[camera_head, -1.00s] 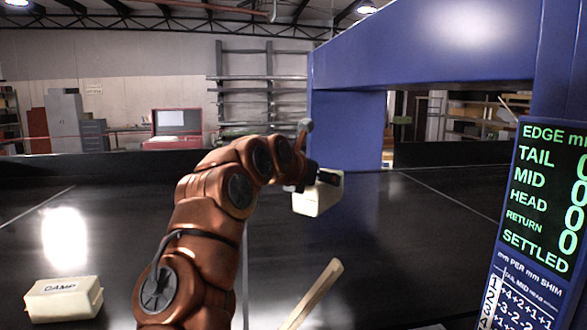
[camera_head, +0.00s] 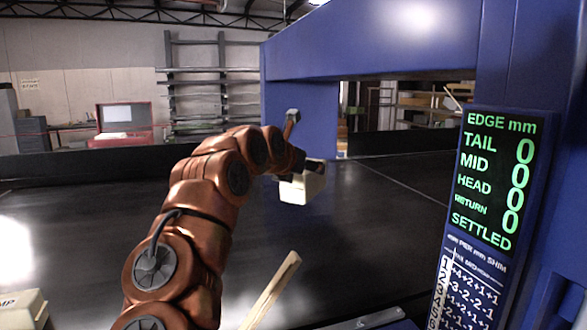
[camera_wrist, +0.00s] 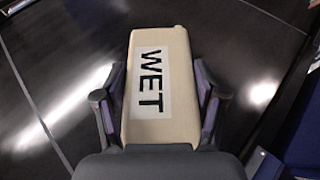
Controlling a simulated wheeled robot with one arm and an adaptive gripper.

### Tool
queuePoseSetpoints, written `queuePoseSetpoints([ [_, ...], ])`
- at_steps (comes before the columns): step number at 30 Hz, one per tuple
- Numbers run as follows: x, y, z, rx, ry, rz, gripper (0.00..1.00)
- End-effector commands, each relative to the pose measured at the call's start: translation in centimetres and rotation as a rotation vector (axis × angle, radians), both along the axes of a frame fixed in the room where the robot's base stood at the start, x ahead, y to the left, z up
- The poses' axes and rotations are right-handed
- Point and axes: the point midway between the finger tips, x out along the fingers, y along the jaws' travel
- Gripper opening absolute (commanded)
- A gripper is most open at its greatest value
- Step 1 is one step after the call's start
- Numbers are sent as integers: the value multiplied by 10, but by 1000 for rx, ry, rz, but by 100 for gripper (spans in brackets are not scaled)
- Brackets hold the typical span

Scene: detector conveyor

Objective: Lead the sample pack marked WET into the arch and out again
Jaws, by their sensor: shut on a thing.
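The cream sample pack (camera_wrist: 180,95) has a white label reading WET, seen in full in the wrist view. My gripper (camera_wrist: 160,95) is shut on it, with a finger against each long side. In the head view the pack (camera_head: 303,187) hangs at the end of my arm, above the dark belt, and its label is not readable there. My gripper (camera_head: 307,167) is small and partly hidden behind the arm in that view. The blue arch (camera_head: 300,105) stands just beyond and right of the pack. The pack is in front of its opening, near the left post.
A second cream pack (camera_head: 20,310), its label partly cut off, lies at the lower left. A pale wooden stick (camera_head: 270,292) rises at the bottom middle. The display panel (camera_head: 490,180) on the right reads zeros. The dark belt (camera_head: 380,240) is clear around the pack.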

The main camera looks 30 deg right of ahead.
Motion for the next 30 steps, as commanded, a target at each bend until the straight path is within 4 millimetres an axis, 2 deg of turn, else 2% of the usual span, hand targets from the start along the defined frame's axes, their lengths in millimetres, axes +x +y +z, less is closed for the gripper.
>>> queuePoseSetpoints([
  [30, -30, -108, 0, 3, -1, -1, 5],
])
